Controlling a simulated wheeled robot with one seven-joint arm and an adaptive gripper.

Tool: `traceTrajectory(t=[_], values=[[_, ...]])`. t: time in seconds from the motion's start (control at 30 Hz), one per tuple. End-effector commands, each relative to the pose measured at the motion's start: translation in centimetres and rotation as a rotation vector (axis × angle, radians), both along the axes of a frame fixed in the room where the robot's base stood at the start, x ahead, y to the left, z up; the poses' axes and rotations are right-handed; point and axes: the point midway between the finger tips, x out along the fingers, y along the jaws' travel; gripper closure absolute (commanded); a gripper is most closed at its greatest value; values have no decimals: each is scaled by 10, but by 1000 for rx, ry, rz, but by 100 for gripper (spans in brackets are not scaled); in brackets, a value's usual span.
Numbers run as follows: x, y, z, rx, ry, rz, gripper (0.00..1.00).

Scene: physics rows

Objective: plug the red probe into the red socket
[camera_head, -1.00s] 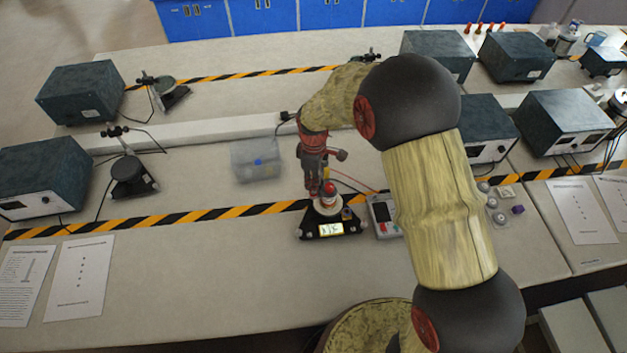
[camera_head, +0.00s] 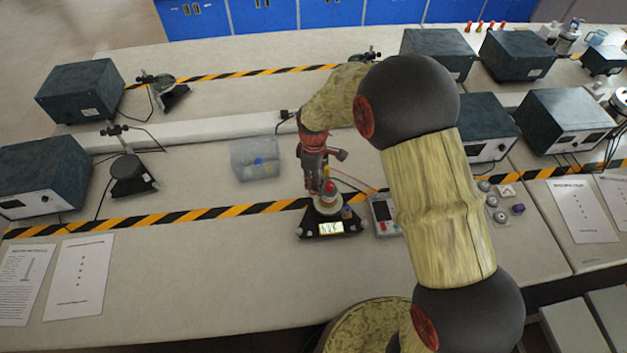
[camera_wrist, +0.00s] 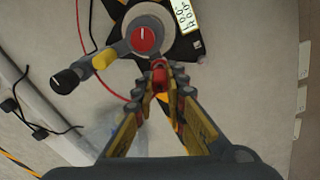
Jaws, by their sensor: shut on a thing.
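My gripper (camera_wrist: 160,80) is shut on a small red piece, which I take to be the red probe (camera_wrist: 160,77); the fingers hide most of it. In the head view my gripper (camera_head: 316,190) points down beside the small black-based apparatus (camera_head: 331,228). That apparatus has a round grey top with a red disc (camera_wrist: 145,39), just ahead of the fingertips in the wrist view. Whether this disc is the red socket, and whether the probe touches the apparatus, I cannot tell. A red cable (camera_wrist: 106,88) curves beside the apparatus.
A handheld meter (camera_head: 383,213) lies right of the apparatus. A clear plastic box (camera_head: 257,160) sits to the left. A black-ended side knob (camera_wrist: 66,81) sticks out from the apparatus. Dark instrument boxes (camera_head: 40,175) stand around.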

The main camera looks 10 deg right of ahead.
Motion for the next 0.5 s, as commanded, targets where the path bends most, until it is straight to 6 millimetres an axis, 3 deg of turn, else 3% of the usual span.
traceTrajectory(t=[0.5], values=[[0,0,-4,0,0,0,100]])
